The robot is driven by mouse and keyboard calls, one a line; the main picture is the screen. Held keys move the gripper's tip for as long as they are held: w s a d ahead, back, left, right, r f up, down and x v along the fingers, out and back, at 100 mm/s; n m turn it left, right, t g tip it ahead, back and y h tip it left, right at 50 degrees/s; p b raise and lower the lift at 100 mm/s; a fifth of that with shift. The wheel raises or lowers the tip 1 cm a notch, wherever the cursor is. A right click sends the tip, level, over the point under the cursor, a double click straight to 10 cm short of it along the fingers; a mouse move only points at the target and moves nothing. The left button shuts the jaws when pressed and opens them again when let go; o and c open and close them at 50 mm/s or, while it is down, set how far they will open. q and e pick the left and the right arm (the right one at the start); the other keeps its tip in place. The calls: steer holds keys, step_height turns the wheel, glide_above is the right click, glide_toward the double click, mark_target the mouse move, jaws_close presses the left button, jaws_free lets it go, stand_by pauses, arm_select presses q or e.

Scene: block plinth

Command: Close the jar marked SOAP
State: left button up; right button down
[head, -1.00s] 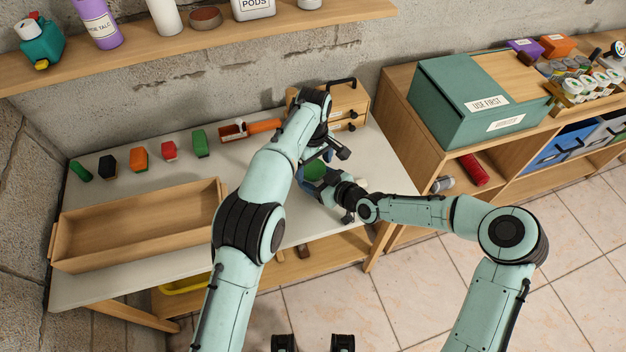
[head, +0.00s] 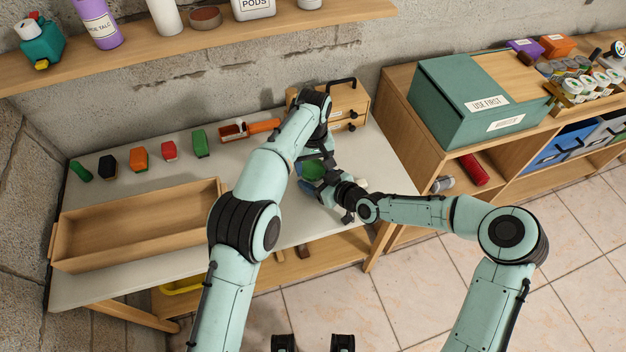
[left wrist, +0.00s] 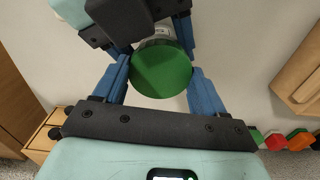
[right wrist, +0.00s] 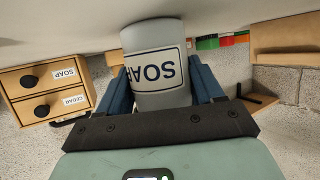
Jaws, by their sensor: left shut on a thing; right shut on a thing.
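The jar marked SOAP (right wrist: 155,60) is a pale grey cylinder with dark lettering, seen upside down in the right wrist view, its base at the table. My right gripper (right wrist: 160,92) is shut on its sides; in the head view this gripper (head: 340,188) comes from the right. A round green lid (left wrist: 162,70) fills the space between the blue fingers of my left gripper (left wrist: 160,78), which is shut on it. The lid (head: 313,171) also shows in the head view, over the jar, which is mostly hidden. I cannot tell whether lid and rim touch.
A small wooden drawer unit (head: 350,100) stands close behind the grippers. A long wooden tray (head: 130,228) lies on the left of the table (head: 90,285), with several coloured objects behind it. A cabinet with a green box (head: 455,105) stands to the right.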

arm_select(q)
steer(key=shift+m, duration=0.7)
steer(key=o, duration=1.2)
steer(key=shift+c, duration=0.2)
steer(key=shift+d, duration=0.1)
steer(key=shift+r, duration=0.1)
steer(key=shift+r, duration=2.15)
steer(key=shift+c, duration=0.5)
